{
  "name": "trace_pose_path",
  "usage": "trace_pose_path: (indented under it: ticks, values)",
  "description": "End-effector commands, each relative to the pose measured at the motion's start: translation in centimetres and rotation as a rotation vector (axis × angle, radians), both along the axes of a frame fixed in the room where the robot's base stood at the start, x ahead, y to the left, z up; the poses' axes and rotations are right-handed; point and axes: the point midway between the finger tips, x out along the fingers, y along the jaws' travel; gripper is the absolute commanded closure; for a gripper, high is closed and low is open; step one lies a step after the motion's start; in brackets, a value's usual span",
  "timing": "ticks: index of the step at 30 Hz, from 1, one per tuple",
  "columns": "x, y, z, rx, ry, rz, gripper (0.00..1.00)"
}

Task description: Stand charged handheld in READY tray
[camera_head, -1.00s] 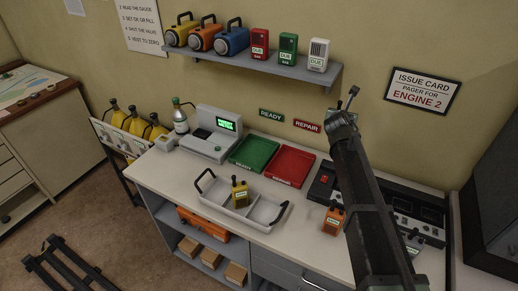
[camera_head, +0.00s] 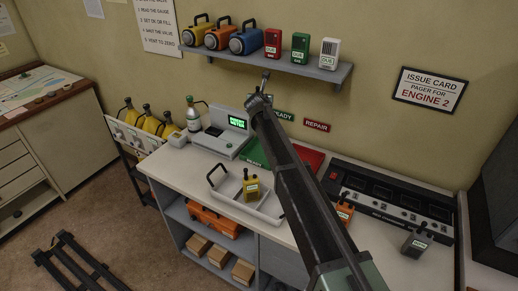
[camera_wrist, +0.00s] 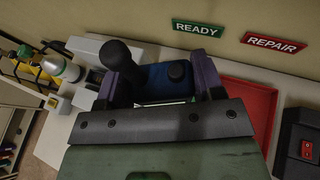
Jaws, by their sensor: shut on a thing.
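My gripper (camera_head: 257,101) is raised over the back of the counter, by the green READY tray (camera_head: 251,154). In the wrist view my gripper (camera_wrist: 160,85) is shut on a blue handheld (camera_wrist: 160,75) with a thick black antenna and a black knob. The handheld is between the two jaws, with its antenna pointing up in the picture; its lower part and front are hidden. My arm covers part of the READY tray in the head view, and the gripper hides it in the wrist view. The tray's visible part looks empty.
The red REPAIR tray (camera_wrist: 246,95) is right of READY. A grey tester (camera_head: 220,143) with a lit green screen is left. A white carrier (camera_head: 268,215) with a yellow handheld (camera_head: 251,188) is in front. Orange (camera_head: 345,211) and grey (camera_head: 417,241) handhelds stand near the charger (camera_head: 438,210). A shelf (camera_head: 325,72) hangs above.

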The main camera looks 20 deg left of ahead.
Motion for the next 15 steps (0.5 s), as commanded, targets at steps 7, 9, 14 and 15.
trace_pose_path:
  ticks: [7,9,14,15]
  values:
    - [0.0,0.0,-10.2,0.000,0.000,0.001,0.76]
    - [0.0,0.0,-12.5,0.000,0.000,0.001,0.76]
    - [0.0,0.0,-14.5,0.000,0.000,0.001,0.76]
    - [0.0,0.0,-14.3,0.000,0.000,0.001,0.76]
